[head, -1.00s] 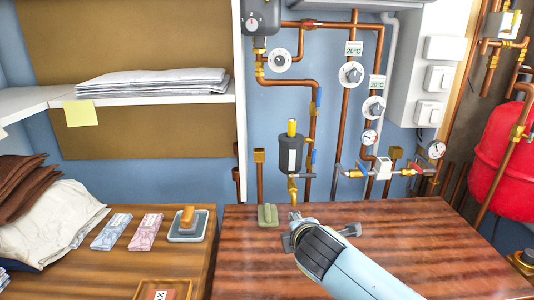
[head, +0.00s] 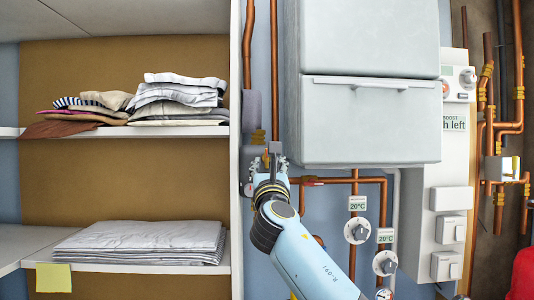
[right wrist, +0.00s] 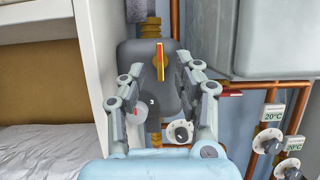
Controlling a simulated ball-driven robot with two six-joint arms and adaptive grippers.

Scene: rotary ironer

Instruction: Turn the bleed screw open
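A dark grey rounded housing (right wrist: 140,60) sits on a vertical pipe with brass fittings in the right wrist view. A narrow upright yellow and red bar (right wrist: 160,62) is on its front face; it appears to be the bleed screw. My right gripper (right wrist: 163,80) is open, with one finger on each side of the bar and nothing between them. Whether the fingertips touch the housing I cannot tell. In the head view, my right gripper (head: 268,153) is in front of the housing (head: 251,108) and hides most of it, including the bar. My left gripper is not in view.
A shelf unit (head: 235,100) with folded laundry stands close left of the gripper. A large pale grey boiler box (head: 370,120) is close right. Copper pipes (head: 330,181) and dials (head: 357,230) lie below right.

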